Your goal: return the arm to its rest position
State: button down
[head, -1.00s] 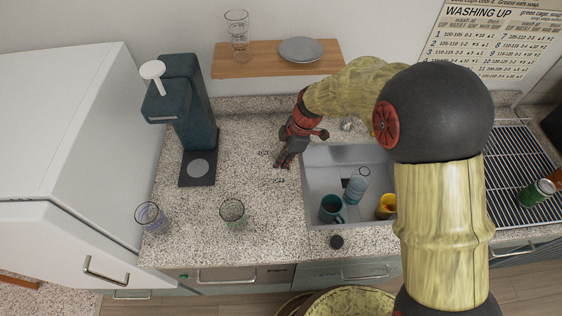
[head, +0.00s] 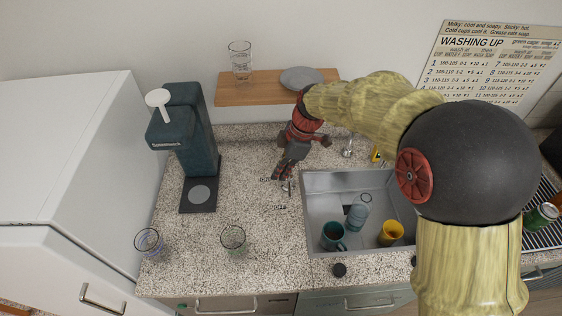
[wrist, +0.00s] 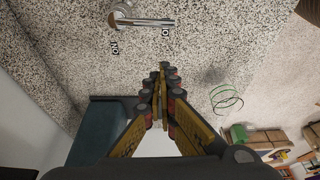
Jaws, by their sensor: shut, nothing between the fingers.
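My arm reaches in from the right in the head view, bent at a large dark elbow joint, with its forearm over the back of the sink. My gripper (head: 281,174) points down over the speckled counter, left of the sink. It is shut and empty; in the wrist view its fingertips (wrist: 163,70) meet. A small chrome lever (head: 286,187) with printed labels is on the counter just beyond the fingertips. In the wrist view the lever (wrist: 145,21) is clear of the fingers.
A teal coffee machine (head: 188,130) and two glasses (head: 150,244) (head: 233,240) stand left on the counter. The sink (head: 322,208) holds a teal mug (head: 333,236), a yellow cup (head: 391,233) and a bluish glass (head: 356,217). A wooden shelf (head: 262,94) is behind the gripper.

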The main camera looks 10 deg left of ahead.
jog(key=s+d+r+m+t+h+b, duration=0.1)
jog(key=s+d+r+m+t, duration=0.2)
jog(key=s+d+r+m, duration=0.3)
jog(key=s+d+r+m+t+h+b, duration=0.2)
jog(key=s+d+r+m, duration=0.5)
jog(key=s+d+m, duration=0.8)
jog(key=s+d+t, duration=0.1)
jog(key=d, duration=0.6)
jog(key=shift+d+t, duration=0.25)
jog(key=shift+t, duration=0.05)
jog(key=c, duration=2.3)
grip_release()
jog(key=shift+r, duration=0.1)
